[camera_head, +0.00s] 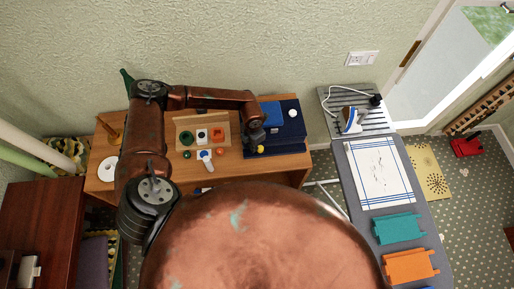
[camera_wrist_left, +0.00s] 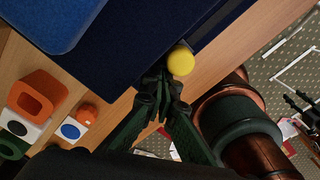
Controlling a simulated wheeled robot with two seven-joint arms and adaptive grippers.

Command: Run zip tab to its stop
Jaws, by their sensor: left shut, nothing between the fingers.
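A dark navy case (camera_head: 290,132) lies on the right part of the wooden desk, with a lighter blue panel (camera_head: 270,113) on top. In the left wrist view the case (camera_wrist_left: 125,45) has a dark slot along its edge. A round yellow knob (camera_wrist_left: 181,61), perhaps the zip tab, sits at the near end of that slot. My left gripper (camera_wrist_left: 160,82) is shut and empty, its fingertips right beside the knob; I cannot tell whether they touch. In the head view the left gripper (camera_head: 257,142) is at the case's left front, partly hidden by its wrist. My right gripper is not in view.
A wooden shape board (camera_head: 180,121) with coloured pieces is left of the case, near an orange ball (camera_head: 220,152). A white ball (camera_head: 293,113) is on the case. An ironing board (camera_head: 345,158) with an iron (camera_head: 350,122) stands to the right.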

